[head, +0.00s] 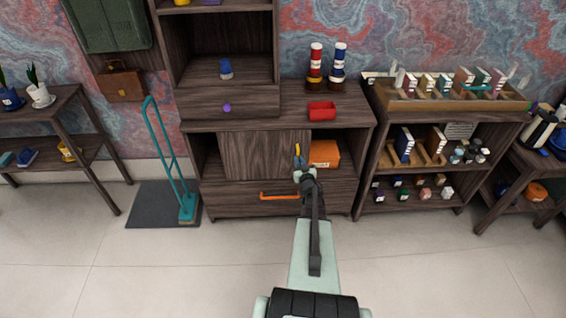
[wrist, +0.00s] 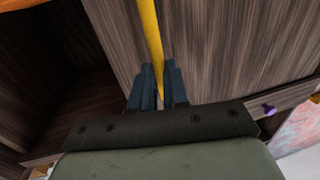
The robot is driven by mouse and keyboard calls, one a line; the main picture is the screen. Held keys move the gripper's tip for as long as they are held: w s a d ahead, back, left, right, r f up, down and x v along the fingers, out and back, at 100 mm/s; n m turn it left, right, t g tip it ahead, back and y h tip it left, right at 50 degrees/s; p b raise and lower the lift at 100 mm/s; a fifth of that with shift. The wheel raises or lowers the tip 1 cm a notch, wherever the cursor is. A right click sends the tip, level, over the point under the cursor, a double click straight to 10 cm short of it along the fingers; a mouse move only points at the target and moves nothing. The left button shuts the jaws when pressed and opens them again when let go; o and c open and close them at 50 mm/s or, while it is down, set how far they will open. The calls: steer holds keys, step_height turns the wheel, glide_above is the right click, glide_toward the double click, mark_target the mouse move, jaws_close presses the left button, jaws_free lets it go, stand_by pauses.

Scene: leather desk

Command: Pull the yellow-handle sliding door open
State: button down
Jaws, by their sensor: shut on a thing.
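The dark wood sliding door (head: 250,156) stands in the middle of the desk's upper compartment, with open space on both its left and right sides. Its yellow handle (head: 297,149) is upright near the door's right edge. In the wrist view the handle (wrist: 151,30) is a yellow bar running down between my gripper's dark blue fingers. My gripper (head: 299,166) is shut on the handle, with the fingers (wrist: 158,85) on either side of it close to the door face. The handle's lower end is partly hidden by the gripper.
An orange box (head: 325,154) sits in the compartment right of the door. A drawer with an orange handle (head: 280,196) is below. A drawer with a purple knob (head: 227,108) is above.

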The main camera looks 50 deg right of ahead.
steer(key=s+d, duration=1.7)
steer(key=shift+s+d, duration=0.1)
steer(key=c, duration=1.1)
jaws_free()
steer(key=v, duration=1.3)
steer(key=shift+s+a, duration=0.3)
